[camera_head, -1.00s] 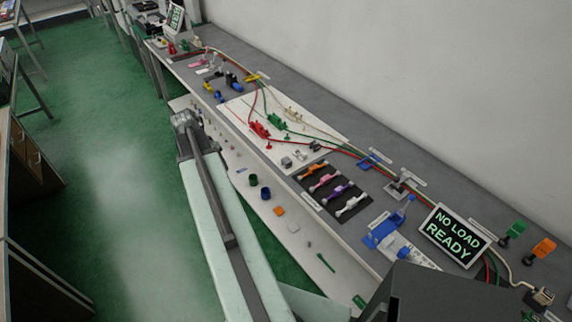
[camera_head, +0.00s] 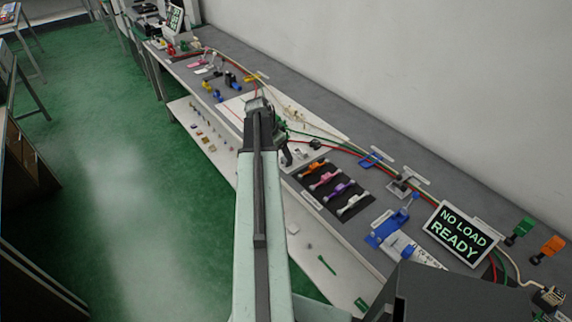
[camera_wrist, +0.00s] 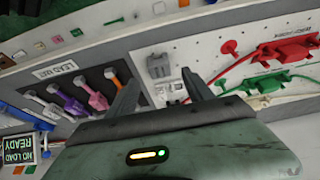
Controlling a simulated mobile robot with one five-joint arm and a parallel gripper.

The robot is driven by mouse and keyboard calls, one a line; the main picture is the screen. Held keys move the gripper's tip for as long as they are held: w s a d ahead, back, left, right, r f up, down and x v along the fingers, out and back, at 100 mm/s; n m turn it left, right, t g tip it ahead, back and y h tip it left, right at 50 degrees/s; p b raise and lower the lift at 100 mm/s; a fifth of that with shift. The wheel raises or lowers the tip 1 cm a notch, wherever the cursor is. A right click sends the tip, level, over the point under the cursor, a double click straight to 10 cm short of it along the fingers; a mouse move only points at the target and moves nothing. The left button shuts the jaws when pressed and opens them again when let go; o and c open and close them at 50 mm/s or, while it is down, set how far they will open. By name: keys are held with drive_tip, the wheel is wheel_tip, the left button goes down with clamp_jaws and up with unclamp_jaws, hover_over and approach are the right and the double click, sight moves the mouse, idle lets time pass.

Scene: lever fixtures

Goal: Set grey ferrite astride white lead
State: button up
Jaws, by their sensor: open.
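A grey blocky piece (camera_wrist: 159,66), which looks like the grey ferrite, stands on the white pegboard in the wrist view. My gripper (camera_wrist: 160,88) is open, with a finger on either side of the picture's space below the piece. No contact with it shows. In the head view my gripper (camera_head: 284,143) hangs over the white board, and my arm hides the place of the grey piece. The white lead (camera_head: 297,117) runs as a thin cream line across the board's far part.
Red (camera_wrist: 283,54) and green (camera_wrist: 257,84) fixtures with leads sit right of the grey piece in the wrist view. A dark mat (camera_head: 311,193) holds several coloured clips. A lit screen (camera_head: 460,234) and a blue fixture (camera_head: 393,228) stand nearer along the bench.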

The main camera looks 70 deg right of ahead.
drive_tip(key=b+x, duration=0.3)
drive_tip(key=x, duration=0.1)
drive_tip(key=shift+f, duration=0.25)
drive_tip(key=shift+r, duration=0.2)
clamp_jaws()
wheel_tip(320, 180, up, 10)
drive_tip(key=p, duration=1)
drive_tip(key=shift+r+p, duration=0.2)
drive_tip(key=shift+p, duration=0.1)
